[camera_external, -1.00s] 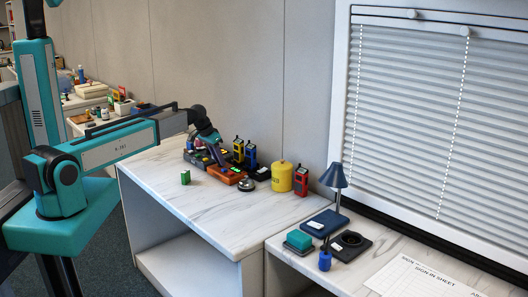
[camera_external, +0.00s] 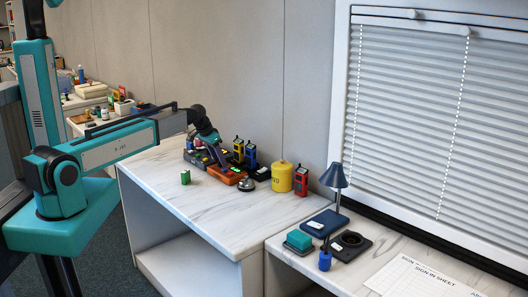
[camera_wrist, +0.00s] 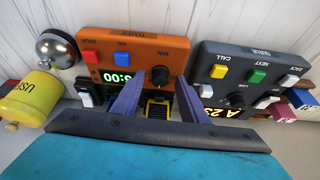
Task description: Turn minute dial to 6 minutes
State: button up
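The orange timer box (camera_wrist: 140,45) stands beyond my gripper in the wrist view, where it appears upside down. Its black minute dial (camera_wrist: 160,76), under the label MIN, lies between the tips of my gripper (camera_wrist: 159,83). The two purple fingers are apart, one to each side of the dial. I cannot tell whether they touch it. The green timer display (camera_wrist: 115,77) shows upside-down digits, partly covered by the left finger, and I cannot read the minutes surely. In the external view the timer box (camera_external: 226,175) sits on the counter under my gripper.
A dark queue box (camera_wrist: 250,65) with coloured buttons stands right of the timer in the wrist view. A silver bell (camera_wrist: 56,47) and a yellow canister (camera_wrist: 38,98) are at left.

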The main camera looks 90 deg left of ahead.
jog(key=shift+r, duration=0.1)
jog(key=b+v, duration=0.2)
jog(key=v, duration=1.1)
jog(key=shift+s+r, duration=0.2)
jog(key=shift+r, duration=0.05)
jog(key=shift+w+d, duration=0.1)
jog(key=shift+d, duration=0.05)
dwell(0.4)
